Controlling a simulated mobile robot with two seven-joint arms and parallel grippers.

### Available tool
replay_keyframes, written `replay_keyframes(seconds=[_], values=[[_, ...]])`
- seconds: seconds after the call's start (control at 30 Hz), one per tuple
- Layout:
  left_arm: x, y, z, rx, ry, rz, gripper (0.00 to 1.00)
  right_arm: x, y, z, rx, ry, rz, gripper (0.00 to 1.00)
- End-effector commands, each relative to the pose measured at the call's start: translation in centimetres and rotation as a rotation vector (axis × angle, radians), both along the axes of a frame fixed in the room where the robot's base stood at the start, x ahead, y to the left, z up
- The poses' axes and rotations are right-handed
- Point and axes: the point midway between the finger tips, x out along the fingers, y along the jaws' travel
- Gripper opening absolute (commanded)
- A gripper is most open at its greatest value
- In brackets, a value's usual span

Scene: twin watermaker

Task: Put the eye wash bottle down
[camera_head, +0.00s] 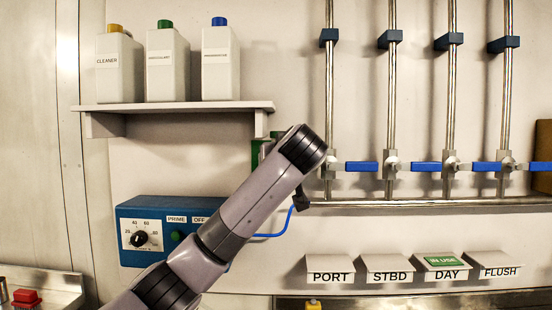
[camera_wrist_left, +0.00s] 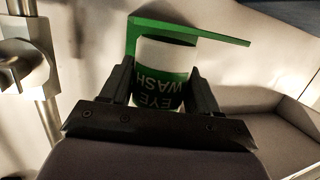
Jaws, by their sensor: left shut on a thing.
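The eye wash bottle (camera_wrist_left: 163,62) shows in the left wrist view, white with a green band reading "EYE WASH", upside down in that picture. My left gripper (camera_wrist_left: 163,88) is shut on it, a dark finger on each side. A green bracket (camera_wrist_left: 190,31) runs close behind and beside the bottle; whether they touch I cannot tell. In the head view a green part, likely the bracket (camera_head: 256,155), shows below the shelf's right end, partly behind my left arm. The bottle and fingers are hidden there by the arm. My right gripper is not in view.
A wall shelf (camera_head: 180,107) with three white bottles is above left of my arm. A blue dosing box (camera_head: 140,215) and blue tube (camera_head: 275,235) lie below. Steel pipes with blue-handled valves (camera_head: 362,166) stand right, above labelled plates (camera_head: 330,268). A pipe (camera_wrist_left: 45,110) is left in the wrist view.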

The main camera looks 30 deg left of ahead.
Motion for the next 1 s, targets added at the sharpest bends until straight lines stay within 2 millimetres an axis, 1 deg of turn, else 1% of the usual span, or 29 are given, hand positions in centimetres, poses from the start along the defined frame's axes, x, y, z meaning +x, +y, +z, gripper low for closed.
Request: replay_keyframes(seconds=[0.03,0.13,0.27,0.5,0.6,0.63,0.67,0.7,1.0], values=[[0.6,0.8,0.4,0.001,0.001,0.005,0.18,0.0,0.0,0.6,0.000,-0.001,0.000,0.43],[1.5,1.7,0.3,0.000,-0.001,0.003,0.18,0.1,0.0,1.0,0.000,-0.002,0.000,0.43],[1.5,1.6,-0.4,0.002,-0.003,0.001,0.18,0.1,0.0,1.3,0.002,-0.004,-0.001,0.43],[1.5,1.6,-0.5,0.000,-0.003,0.001,0.18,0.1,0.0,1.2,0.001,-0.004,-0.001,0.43],[1.5,1.5,-0.9,0.000,-0.001,0.000,0.18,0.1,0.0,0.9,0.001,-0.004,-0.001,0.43],[1.5,1.5,-1.0,-0.001,-0.001,0.001,0.64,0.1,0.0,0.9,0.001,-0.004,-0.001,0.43],[1.5,1.5,-0.9,0.000,0.000,0.001,0.74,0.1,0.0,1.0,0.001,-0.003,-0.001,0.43],[1.5,1.5,-0.9,0.000,0.000,0.001,0.87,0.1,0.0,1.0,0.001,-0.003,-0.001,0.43],[1.5,1.5,-0.7,0.000,-0.001,0.001,0.87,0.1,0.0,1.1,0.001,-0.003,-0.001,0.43]])
